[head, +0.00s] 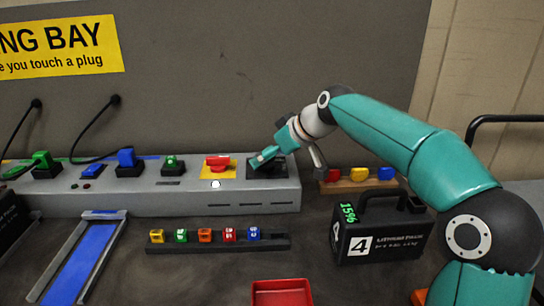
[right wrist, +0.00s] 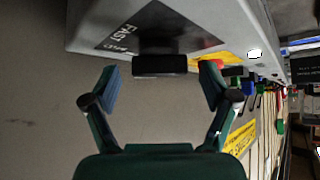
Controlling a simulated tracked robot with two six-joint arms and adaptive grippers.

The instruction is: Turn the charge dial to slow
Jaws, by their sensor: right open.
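The charge dial (right wrist: 160,66) shows in the right wrist view as a black bar-shaped knob on a dark plate (right wrist: 150,27). The plate carries the word FAST; its other lettering is hard to read. In the head view the dark plate (head: 268,174) is at the right end of the grey console, and my right gripper mostly hides the dial. My right gripper (head: 266,157) is open over the plate. In the right wrist view its fingertips (right wrist: 160,72) stand on either side of the dial, with visible gaps. My left gripper is not in view.
The grey console (head: 200,203) carries a red knob (head: 217,160) on yellow, left of the dial, and several plugs. A black battery pack (head: 380,238) marked 4 stands below my right arm. A rack of cubes (head: 215,246) and a red tray (head: 282,291) are in front.

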